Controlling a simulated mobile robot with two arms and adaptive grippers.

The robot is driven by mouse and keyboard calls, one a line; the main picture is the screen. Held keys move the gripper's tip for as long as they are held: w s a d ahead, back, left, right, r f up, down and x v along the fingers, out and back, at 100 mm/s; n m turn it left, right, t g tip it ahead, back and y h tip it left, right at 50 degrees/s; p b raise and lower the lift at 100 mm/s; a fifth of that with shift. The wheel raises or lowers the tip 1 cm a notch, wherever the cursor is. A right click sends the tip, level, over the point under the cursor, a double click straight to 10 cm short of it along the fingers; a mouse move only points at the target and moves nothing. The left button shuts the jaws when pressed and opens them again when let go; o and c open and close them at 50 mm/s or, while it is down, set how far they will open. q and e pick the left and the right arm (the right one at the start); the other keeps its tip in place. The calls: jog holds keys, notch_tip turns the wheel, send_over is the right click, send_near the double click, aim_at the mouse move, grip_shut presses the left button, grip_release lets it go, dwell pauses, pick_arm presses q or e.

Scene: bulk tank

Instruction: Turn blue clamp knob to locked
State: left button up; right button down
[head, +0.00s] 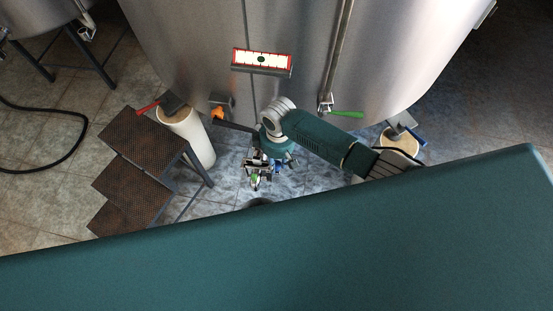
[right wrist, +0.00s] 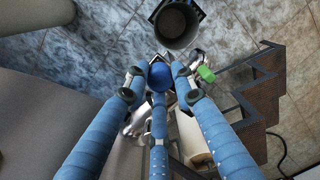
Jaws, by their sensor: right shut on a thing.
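The blue clamp knob (right wrist: 160,77) is in the middle of the right wrist view, in front of metal fittings. My right gripper (right wrist: 158,84) is shut on it, with three blue fingers around its sides. In the head view my right gripper (head: 279,164) is below the tank, at the metal fitting with a green part (head: 255,181). The knob cannot be made out clearly there, and its locked or unlocked position cannot be told. My left gripper is not in view.
A large steel tank (head: 200,50) stands behind my right arm. Brown steps (head: 150,145) and a white cylinder (head: 198,142) are at the left. A dark round bucket (right wrist: 176,24) is near the gripper. A green-handled valve (head: 345,113) is on the tank.

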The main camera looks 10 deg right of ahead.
aim_at(277, 163)
jog(key=shift+r+m+p, duration=0.1)
jog(key=shift+m+p, duration=0.2)
jog(key=shift+m, duration=0.2)
jog(key=shift+w, duration=0.1)
jog(key=c, duration=1.4)
grip_release()
jog(key=shift+c, duration=0.2)
notch_tip(277, 163, up, 12)
jog(key=shift+d, duration=0.15)
